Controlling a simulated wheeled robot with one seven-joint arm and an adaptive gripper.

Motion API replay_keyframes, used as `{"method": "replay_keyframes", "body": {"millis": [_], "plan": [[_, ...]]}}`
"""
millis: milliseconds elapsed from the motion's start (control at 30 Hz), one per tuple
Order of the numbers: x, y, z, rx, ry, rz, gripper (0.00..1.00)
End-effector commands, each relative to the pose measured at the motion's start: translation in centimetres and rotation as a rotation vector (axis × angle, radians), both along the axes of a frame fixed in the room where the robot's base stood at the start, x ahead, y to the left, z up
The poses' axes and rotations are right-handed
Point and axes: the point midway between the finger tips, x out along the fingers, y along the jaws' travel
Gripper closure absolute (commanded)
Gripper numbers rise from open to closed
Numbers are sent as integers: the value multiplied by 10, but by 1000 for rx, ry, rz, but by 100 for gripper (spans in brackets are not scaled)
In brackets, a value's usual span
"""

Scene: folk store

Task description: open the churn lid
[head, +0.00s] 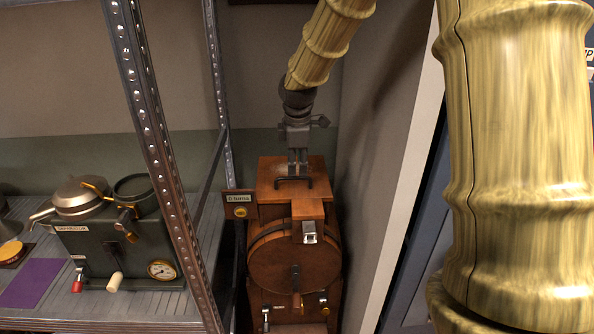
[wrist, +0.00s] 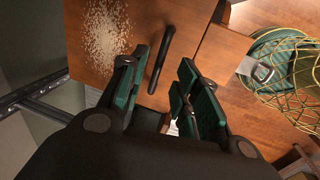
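The churn (head: 322,212) is a wooden box with a round drum on its front. Its lid (head: 268,172) is a flat wooden panel on top, with a dark bar handle (head: 282,182). In the wrist view the handle (wrist: 163,55) stands on the lid (wrist: 178,20), next to a pale grainy patch. My gripper (head: 298,172) points down over the lid. In the wrist view my gripper (wrist: 158,88) is open, its green-padded fingers apart, with the handle lying between or just beyond the tips. Contact cannot be told. A metal latch (head: 310,232) sits at the front edge.
A metal shelf post (head: 150,130) and a shelf with a grey machine (head: 110,250) stand at the left. A "0 turns" sign (head: 240,199) is beside the churn. A wall (head: 385,150) is close on the right. A crank (head: 295,280) is on the drum.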

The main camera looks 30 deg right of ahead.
Motion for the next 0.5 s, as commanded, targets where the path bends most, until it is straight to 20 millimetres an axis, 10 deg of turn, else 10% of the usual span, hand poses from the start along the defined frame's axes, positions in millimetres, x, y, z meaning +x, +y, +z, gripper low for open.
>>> {"method": "replay_keyframes", "body": {"millis": [500], "plan": [[6, -4, -39, 0, 0, -1, 68]]}}
